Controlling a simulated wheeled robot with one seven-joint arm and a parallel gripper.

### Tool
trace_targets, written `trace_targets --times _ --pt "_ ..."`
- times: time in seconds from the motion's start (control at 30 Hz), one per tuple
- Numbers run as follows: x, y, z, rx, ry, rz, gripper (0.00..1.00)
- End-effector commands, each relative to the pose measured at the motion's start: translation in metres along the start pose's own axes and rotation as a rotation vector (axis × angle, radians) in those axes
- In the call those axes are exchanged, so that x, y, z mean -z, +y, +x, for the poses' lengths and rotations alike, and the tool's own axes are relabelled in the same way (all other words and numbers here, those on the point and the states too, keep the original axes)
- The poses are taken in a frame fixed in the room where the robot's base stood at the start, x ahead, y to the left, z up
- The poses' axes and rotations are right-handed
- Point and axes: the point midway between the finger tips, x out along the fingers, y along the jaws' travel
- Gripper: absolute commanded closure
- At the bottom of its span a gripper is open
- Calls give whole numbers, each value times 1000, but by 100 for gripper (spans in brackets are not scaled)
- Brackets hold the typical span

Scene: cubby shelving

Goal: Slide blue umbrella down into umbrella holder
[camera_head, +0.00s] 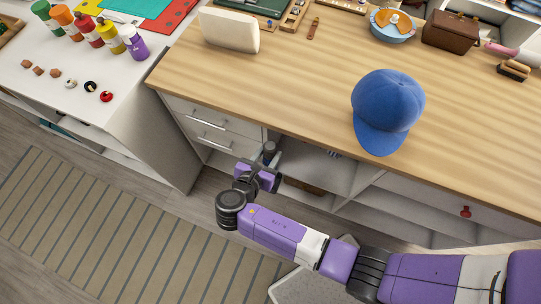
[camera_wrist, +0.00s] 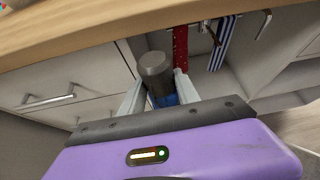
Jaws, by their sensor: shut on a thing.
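My gripper (camera_head: 268,166) is in front of the cubby opening below the wooden counter, next to the drawers. In the wrist view my gripper (camera_wrist: 160,95) has its two pale fingers on either side of the blue umbrella (camera_wrist: 167,100). The umbrella's dark grey, round handle end (camera_wrist: 154,66) sticks up between the fingers, with a little blue below it. Its dark handle top (camera_head: 270,147) also shows in the head view. The rest of the umbrella is hidden by my gripper. I cannot make out the umbrella holder in either view.
The wooden counter (camera_head: 300,85) overhangs the cubby. White drawers (camera_wrist: 62,92) stand to the left. A red strip with holes (camera_wrist: 181,48) and a blue-and-white striped thing (camera_wrist: 222,42) hang inside the cubby. A blue cap (camera_head: 388,105) lies on the counter.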

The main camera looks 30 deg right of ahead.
Motion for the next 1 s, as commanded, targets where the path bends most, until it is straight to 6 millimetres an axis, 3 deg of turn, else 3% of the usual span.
trace_targets --times 0.3,1.0 --pt "-1 2 0 -32 -125 -15 100" --pt "24 3 14 -30 -126 -12 100"
